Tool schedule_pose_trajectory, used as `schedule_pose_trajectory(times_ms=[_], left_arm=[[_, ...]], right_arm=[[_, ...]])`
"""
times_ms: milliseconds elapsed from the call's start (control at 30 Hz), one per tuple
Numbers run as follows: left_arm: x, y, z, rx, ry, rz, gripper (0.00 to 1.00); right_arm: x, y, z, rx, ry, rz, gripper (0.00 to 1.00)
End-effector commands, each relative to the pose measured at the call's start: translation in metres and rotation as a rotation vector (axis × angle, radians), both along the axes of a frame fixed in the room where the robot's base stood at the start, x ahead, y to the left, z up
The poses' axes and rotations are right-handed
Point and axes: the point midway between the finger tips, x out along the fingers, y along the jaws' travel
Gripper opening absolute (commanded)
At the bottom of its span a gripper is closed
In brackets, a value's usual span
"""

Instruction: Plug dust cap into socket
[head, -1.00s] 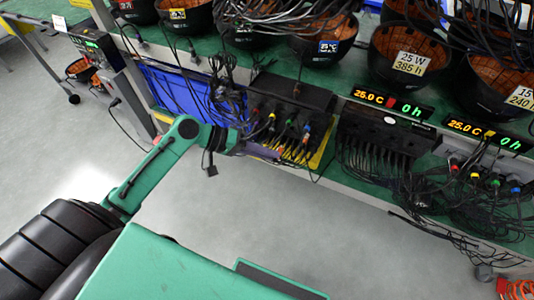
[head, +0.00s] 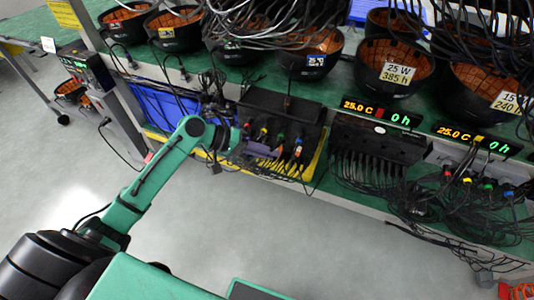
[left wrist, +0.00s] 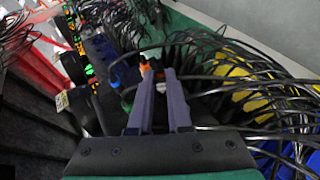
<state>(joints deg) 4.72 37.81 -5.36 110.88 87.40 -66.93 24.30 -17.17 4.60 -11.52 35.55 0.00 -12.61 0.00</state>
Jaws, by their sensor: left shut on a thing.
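My left gripper (head: 268,150) reaches the front of a black box (head: 282,104) on the rack, beside its row of coloured plugs (head: 298,150). In the left wrist view its two purple-grey fingers (left wrist: 159,76) are close together, with a small pale thing (left wrist: 160,87) between them. The fingers are shut on it; it may be the dust cap, but its shape is mostly hidden. Orange, blue and green plug parts show just beyond the fingertips. I cannot make out which socket is empty. My right gripper is not in view.
Black cables hang thickly around the box and cross the wrist view. A second black box (head: 378,140) stands to the right, below lit displays (head: 381,113). A blue bin (head: 165,100) is to the left. Black bowls (head: 310,60) line the shelf. The floor in front is clear.

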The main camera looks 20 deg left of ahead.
Motion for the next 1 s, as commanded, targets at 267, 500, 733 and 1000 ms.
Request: schedule_pose_trajectory(times_ms=[267,500,733,1000], left_arm=[[-0.0002,-0.0001,0.001,0.0,0.0,0.0,0.0],[-0.0001,-0.0001,0.0013,0.003,-0.001,0.0,0.0],[-0.0002,-0.0001,0.0,0.004,-0.001,0.0,0.0],[-0.0002,-0.0001,0.0006,0.004,-0.001,0.0,0.0]], right_arm=[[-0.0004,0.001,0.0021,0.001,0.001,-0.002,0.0],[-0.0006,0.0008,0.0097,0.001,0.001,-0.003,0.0],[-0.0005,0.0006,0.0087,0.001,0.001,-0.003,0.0],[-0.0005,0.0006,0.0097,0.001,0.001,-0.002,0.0]])
